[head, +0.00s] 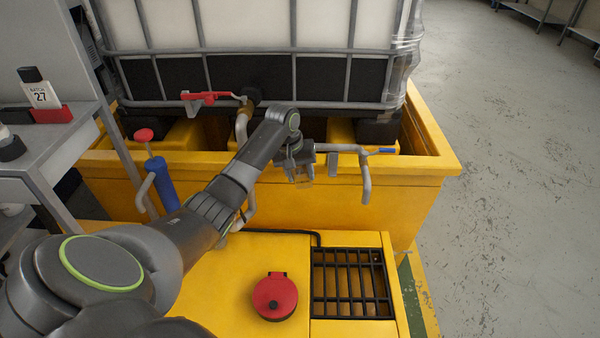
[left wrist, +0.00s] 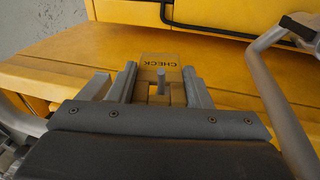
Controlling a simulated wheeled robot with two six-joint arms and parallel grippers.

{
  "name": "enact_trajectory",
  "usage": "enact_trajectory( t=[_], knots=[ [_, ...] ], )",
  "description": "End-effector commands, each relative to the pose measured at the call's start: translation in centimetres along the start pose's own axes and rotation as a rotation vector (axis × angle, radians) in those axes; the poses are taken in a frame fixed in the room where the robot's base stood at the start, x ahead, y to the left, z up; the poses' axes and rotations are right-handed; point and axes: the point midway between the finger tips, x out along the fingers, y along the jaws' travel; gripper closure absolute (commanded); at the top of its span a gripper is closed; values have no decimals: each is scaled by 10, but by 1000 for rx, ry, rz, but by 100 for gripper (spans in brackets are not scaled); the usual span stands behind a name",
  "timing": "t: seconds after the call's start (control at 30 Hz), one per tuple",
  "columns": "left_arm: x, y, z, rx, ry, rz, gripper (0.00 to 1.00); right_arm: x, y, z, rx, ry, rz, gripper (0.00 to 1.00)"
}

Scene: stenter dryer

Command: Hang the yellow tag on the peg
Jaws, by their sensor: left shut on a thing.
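My left gripper (head: 301,176) hangs in front of the yellow basin wall, beside a grey pipe. In the left wrist view its two fingers (left wrist: 161,92) stand on either side of the yellow tag (left wrist: 158,61), which bears the word CHECK, upside down there. The gripper is shut on the tag. A short grey pin (left wrist: 161,82), perhaps the peg, shows between the fingers in front of the tag. I cannot tell whether it passes through the tag. In the head view the tag is not clear. My right gripper is out of view.
A caged tank (head: 270,30) stands in the yellow basin (head: 420,175). A red-lidded cap (head: 274,297) and black grate (head: 351,283) lie nearer. Open floor is at right.

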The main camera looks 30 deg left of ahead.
Motion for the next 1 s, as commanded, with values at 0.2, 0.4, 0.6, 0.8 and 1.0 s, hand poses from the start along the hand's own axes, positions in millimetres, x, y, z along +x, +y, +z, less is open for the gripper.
enact_trajectory(
  t=[0.2, 0.4, 0.6, 0.8, 1.0],
  knots=[
    [0, 0, 0, 0, 0, 0, 47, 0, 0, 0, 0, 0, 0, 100],
    [0, 0, 0, 0, 0, 0, 30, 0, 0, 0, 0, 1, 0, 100],
    [-1, 0, 0, 0, 0, 0, 30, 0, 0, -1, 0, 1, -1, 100],
    [-20, 0, -1, 1, 4, 0, 30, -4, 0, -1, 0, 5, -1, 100],
    [-66, 0, -1, 1, 6, -1, 30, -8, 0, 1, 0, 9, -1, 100]
  ],
)
